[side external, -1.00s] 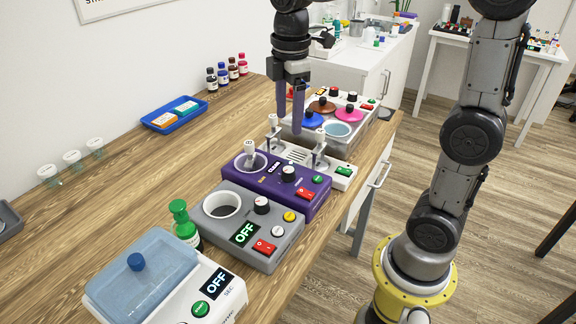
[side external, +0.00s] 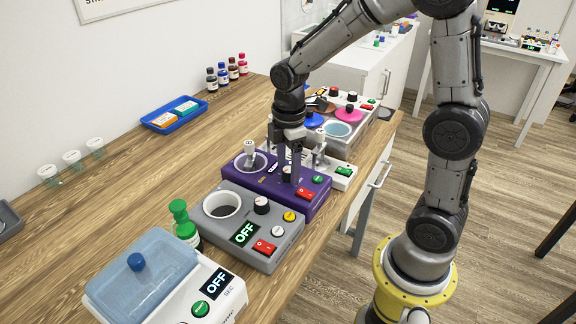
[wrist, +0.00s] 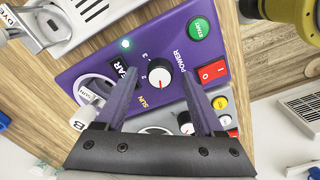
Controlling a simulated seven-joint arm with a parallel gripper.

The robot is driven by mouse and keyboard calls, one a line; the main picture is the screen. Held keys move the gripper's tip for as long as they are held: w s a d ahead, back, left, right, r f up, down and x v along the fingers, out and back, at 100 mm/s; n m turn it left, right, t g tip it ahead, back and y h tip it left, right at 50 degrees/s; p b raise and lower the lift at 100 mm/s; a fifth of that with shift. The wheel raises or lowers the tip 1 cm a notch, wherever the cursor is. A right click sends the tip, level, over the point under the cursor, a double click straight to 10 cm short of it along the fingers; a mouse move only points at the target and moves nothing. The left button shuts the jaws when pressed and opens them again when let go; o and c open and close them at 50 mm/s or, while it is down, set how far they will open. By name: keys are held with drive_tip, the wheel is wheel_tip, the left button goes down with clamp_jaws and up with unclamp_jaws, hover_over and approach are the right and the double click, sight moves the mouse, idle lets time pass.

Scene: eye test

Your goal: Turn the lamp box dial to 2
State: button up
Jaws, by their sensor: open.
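The purple lamp box (side external: 265,194) stands on the bench in the middle of a row of devices. Its dial (wrist: 158,76) shows in the wrist view as a round knob with a white cap and a black rim, with small numbers beside it. I cannot read its setting for certain. My gripper (wrist: 159,75) is open, pointing down, with one finger on each side of the dial in that view. It holds nothing. In the side view my gripper (side external: 291,170) is low over the box and partly hides the dial. I cannot tell whether the fingers touch it.
A grey device (side external: 222,235) stands in front, and a white device (side external: 341,180) close behind.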

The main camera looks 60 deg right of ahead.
drive_tip(key=shift+f, duration=0.1)
clamp_jaws()
idle(0.4)
drive_tip(key=shift+m, duration=0.4)
drive_tip(key=m, duration=0.5)
drive_tip(key=shift+w+m, duration=0.1)
drive_tip(key=shift+m, duration=0.3)
drive_tip(key=m, duration=0.7)
unclamp_jaws()
